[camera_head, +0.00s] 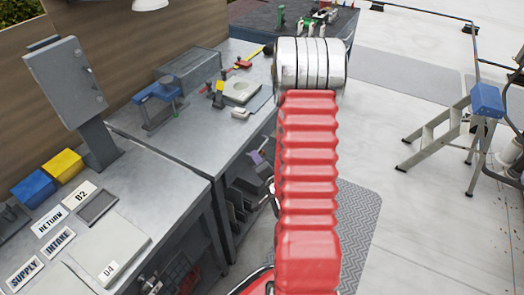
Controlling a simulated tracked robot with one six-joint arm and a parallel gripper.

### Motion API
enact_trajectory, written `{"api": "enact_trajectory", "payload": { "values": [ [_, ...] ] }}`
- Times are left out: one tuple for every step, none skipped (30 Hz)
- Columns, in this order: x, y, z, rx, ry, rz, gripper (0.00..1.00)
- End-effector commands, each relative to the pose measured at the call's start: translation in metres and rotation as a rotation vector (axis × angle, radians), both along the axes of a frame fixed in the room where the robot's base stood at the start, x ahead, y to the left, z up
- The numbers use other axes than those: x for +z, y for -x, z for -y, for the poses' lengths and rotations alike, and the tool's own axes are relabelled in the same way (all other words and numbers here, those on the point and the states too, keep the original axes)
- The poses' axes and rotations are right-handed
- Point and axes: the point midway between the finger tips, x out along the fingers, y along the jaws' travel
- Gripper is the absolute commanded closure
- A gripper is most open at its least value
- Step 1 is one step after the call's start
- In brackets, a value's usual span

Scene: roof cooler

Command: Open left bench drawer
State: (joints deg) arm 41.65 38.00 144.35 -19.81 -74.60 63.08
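The near grey bench (160,163) runs along the left side of the view. Its front faces right, toward my red arm. I cannot make out a drawer front or handle on it. Dark openings with stored items show below the benchtop. My red ribbed arm, with a silver ringed joint at its top, rises in front of the benches and hides part of their front. My gripper is not in view, so its state does not show.
On the bench stand a grey box (65,82), blue (33,189) and yellow (64,165) bins, label plates and a blue vise (157,90). A ribbed mat (360,225) lies on the floor. A stepladder (450,128) stands at right. Pale floor between is clear.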

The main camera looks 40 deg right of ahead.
Motion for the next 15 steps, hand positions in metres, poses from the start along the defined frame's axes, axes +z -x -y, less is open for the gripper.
{"api": "enact_trajectory", "payload": {
  "values": [
    [-0.009,0.008,0.004,-0.022,-0.031,0.026,0.74],
    [-0.012,0.012,0.005,-0.033,-0.048,0.046,0.74],
    [-0.016,0.017,0.008,-0.049,-0.070,0.075,0.74],
    [-0.019,0.021,0.009,-0.061,-0.088,0.096,0.74],
    [-0.021,0.025,0.010,-0.071,-0.103,0.117,0.74],
    [-0.024,0.031,0.012,-0.085,-0.124,0.145,0.74],
    [-0.026,0.035,0.013,-0.095,-0.139,0.163,0.74],
    [-0.028,0.038,0.014,-0.105,-0.152,0.182,0.74],
    [-0.030,0.043,0.015,-0.116,-0.167,0.204,0.74],
    [-0.031,0.045,0.016,-0.122,-0.178,0.218,0.74],
    [-0.032,0.048,0.016,-0.128,-0.186,0.231,0.74],
    [-0.032,0.050,0.017,-0.135,-0.195,0.245,0.74],
    [-0.033,0.052,0.017,-0.138,-0.201,0.253,0.74],
    [-0.033,0.053,0.017,-0.141,-0.205,0.260,0.74],
    [-0.033,0.054,0.017,-0.143,-0.208,0.266,0.74]
  ]
}}
